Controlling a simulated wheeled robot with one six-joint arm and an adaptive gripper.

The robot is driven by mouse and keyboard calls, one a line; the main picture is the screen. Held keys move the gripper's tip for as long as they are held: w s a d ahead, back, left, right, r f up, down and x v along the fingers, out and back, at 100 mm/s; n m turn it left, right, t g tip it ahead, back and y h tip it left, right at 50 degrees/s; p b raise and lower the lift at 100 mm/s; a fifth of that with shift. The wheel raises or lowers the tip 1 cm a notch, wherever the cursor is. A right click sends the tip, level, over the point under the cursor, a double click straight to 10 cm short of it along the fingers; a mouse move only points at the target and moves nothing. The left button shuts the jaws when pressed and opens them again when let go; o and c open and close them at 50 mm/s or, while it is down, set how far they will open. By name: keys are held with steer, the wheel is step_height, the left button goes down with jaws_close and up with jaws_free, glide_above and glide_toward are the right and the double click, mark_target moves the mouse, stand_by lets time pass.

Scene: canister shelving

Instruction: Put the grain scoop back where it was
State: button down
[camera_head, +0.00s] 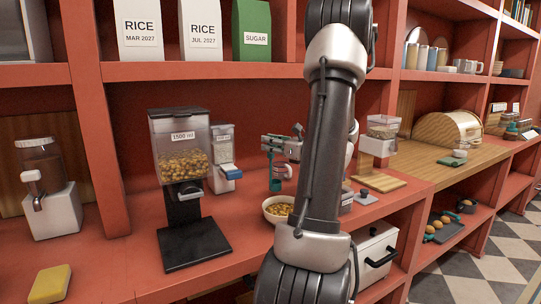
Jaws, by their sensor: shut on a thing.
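My gripper (277,152) is over the middle of the counter, left of my arm. It is shut on a small teal piece (276,181) that hangs below it and looks like the grain scoop. Its full shape is too small to make out. A bowl of grain (277,210) stands on the counter in front of and below my gripper, partly hidden by my arm. A tall dispenser of grain (181,160) on a black base stands to the left. A smaller white dispenser (222,150) with a blue part (229,171) stands behind it.
A drink dispenser (48,190) and a yellow sponge (50,284) are at the left. Another dispenser (380,135) on a wooden board and a bread box (447,130) are to the right. RICE bags (138,28) stand on the shelf above. A white box (374,255) sits below the counter.

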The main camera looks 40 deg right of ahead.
mark_target(271, 158)
steer(key=shift+f, duration=1.5)
steer(key=c, duration=1.3)
jaws_free()
steer(key=shift+c, duration=0.2)
